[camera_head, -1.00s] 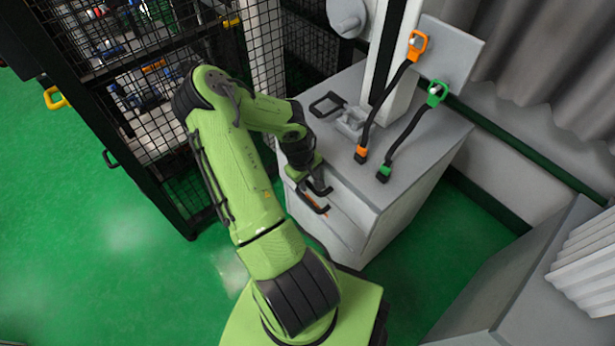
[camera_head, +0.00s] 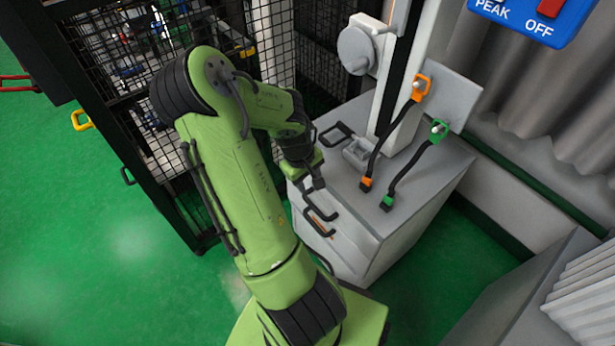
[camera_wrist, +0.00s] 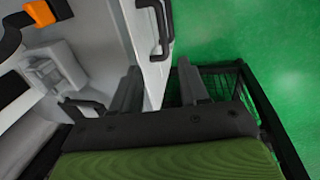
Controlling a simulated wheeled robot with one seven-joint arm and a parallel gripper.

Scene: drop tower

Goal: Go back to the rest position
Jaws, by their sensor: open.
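My green arm reaches forward in the head view, and my gripper (camera_head: 308,190) is beside the front edge of the grey cabinet (camera_head: 365,225). In the wrist view my gripper (camera_wrist: 160,90) is open, with its two dark fingers apart and nothing held between them. A dark handle (camera_wrist: 162,25) on the cabinet's door face shows ahead of the fingers there. The handle (camera_head: 322,208) also shows close to my gripper in the head view. I cannot tell whether a finger touches the cabinet.
On the cabinet top stand a grey column (camera_head: 402,95), an orange-ended cable (camera_head: 388,140) and a green-ended cable (camera_head: 411,168). A black mesh fence (camera_head: 150,100) stands close on the left. Green floor (camera_head: 90,240) lies clear at the left. A grey block (camera_head: 520,285) is at the right.

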